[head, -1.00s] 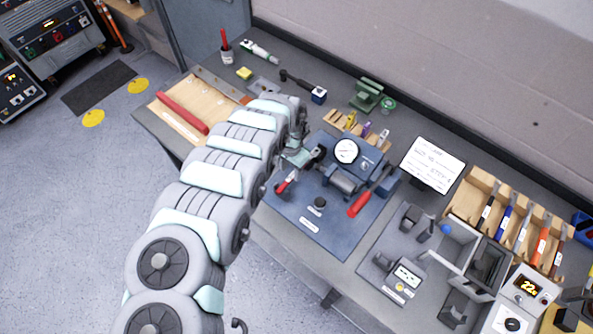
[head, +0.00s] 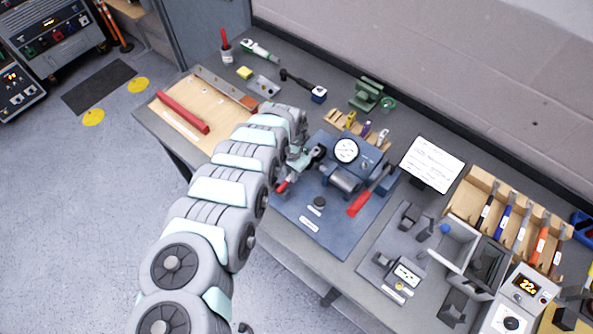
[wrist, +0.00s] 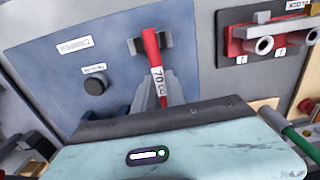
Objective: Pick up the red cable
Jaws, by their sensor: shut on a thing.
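The red cable (wrist: 151,46) is a short red piece with a white label reading "70" in the wrist view. My gripper (wrist: 154,95) is shut on it around its lower part, and the red end sticks out past the fingers. A dark forked holder (wrist: 164,41) shows right behind that end; I cannot tell whether they touch. In the head view my gripper (head: 298,162) is over the left part of the blue base plate (head: 290,215), and the red cable's end (head: 282,187) shows below it. The rest of the cable is hidden by the gripper.
A press with a round gauge (head: 346,150) and a red-handled lever (head: 359,204) stands close to the right of my gripper. A wooden board (head: 175,127) with a long red bar (head: 183,112) lies left. A cable rack (head: 470,205) stands at the far right.

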